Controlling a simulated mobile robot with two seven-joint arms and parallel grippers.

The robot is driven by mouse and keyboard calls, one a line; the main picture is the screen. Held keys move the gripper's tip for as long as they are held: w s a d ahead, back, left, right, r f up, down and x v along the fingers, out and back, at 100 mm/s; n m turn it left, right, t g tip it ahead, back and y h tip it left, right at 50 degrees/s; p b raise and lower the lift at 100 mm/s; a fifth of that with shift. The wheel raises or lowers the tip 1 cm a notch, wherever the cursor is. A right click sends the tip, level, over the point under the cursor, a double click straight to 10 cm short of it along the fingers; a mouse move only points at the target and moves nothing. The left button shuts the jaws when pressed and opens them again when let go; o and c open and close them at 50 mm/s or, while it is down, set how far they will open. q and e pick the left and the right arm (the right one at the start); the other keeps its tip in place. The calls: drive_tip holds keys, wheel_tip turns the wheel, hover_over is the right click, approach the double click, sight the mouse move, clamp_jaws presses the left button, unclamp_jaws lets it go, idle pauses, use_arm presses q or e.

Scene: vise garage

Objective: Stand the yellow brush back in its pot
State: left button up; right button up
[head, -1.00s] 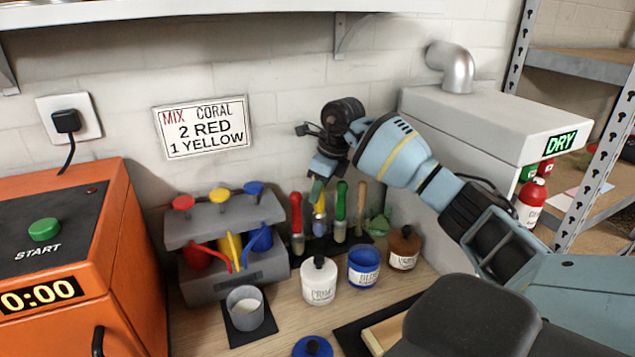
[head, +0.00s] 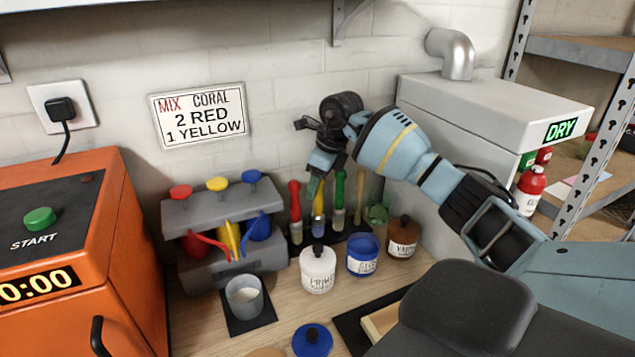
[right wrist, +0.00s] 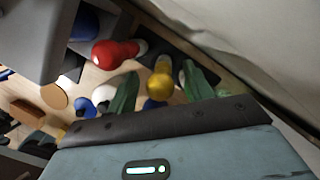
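The yellow brush (head: 318,202) is upright in the row of brushes at the back, between the red-handled brush (head: 295,200) and the green-handled brush (head: 340,190). Its lower end is in a small greyish pot (head: 318,225); how it is seated there is unclear. My right gripper (head: 316,178) points down right at the top of the yellow handle. In the right wrist view, my right gripper (right wrist: 160,70) has its two fingers apart, with the yellow handle (right wrist: 160,85) between them and a gap visible on each side. My left gripper is out of view.
A white jar (head: 318,270), a blue jar (head: 363,258) and a brown bottle (head: 403,240) stand just in front of the brushes. The grey paint dispenser (head: 222,215) is to the left, with a grey cup (head: 244,296) before it. The grey dryer (head: 490,120) is to the right.

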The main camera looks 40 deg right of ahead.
drive_tip(key=shift+r, duration=0.1)
drive_tip(key=v, duration=0.7)
drive_tip(key=shift+r, duration=0.35)
drive_tip(key=shift+s+d+f, duration=0.1)
drive_tip(key=shift+s, duration=0.05)
idle(0.9)
